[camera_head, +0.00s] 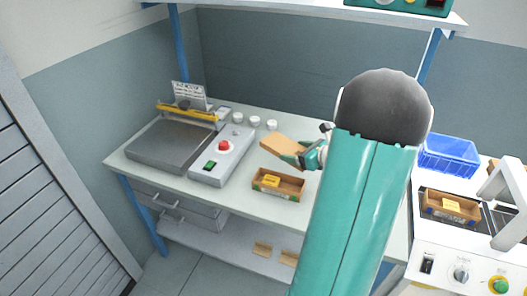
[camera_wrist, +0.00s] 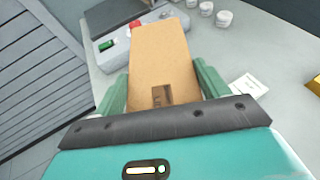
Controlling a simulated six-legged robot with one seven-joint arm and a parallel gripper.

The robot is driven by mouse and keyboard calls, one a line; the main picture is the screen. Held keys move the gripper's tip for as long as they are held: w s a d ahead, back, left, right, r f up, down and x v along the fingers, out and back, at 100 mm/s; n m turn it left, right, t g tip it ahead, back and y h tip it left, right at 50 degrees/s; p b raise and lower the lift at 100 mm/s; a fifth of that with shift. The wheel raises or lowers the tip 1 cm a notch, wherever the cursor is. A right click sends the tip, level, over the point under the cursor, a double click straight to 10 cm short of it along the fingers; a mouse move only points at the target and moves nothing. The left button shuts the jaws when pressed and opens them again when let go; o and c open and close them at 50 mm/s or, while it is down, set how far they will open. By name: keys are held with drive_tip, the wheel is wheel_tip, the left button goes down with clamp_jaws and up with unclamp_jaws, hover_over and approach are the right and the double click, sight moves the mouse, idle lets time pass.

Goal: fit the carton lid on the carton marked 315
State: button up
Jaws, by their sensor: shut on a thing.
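The carton lid (camera_head: 282,146) is a flat brown cardboard piece. My gripper (camera_head: 306,155) is shut on it and holds it tilted above the bench, behind an open carton (camera_head: 291,190). In the wrist view the lid (camera_wrist: 165,55) lies between the two green fingers of my gripper (camera_wrist: 163,85). The open carton holds a yellow item and has green marks. A second open carton (camera_head: 451,214), with blue marks and a yellow item, sits on the white machine at the right. I cannot read 315 on either carton.
A grey control box (camera_head: 222,158) with a red button and a grey plate device (camera_head: 173,145) stand at the left of the bench (camera_head: 230,192). Several white round pots (camera_head: 254,121) stand behind. A blue crate (camera_head: 448,156) is at the right. Brown pieces (camera_head: 262,248) lie on the lower shelf.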

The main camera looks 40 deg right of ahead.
drive_tip(key=w+d+f, duration=0.3)
drive_tip(key=w+f, duration=0.1)
drive_tip(key=w, duration=0.3)
hover_over(278, 162)
wheel_tip(278, 162, down, 5)
drive_tip(key=shift+s+f, duration=0.1)
drive_tip(key=shift+s, duration=0.05)
drive_tip(key=shift+w+f, duration=0.3)
drive_tip(key=shift+f, duration=1.45)
drive_tip(key=shift+f, duration=0.15)
drive_tip(key=o, duration=1)
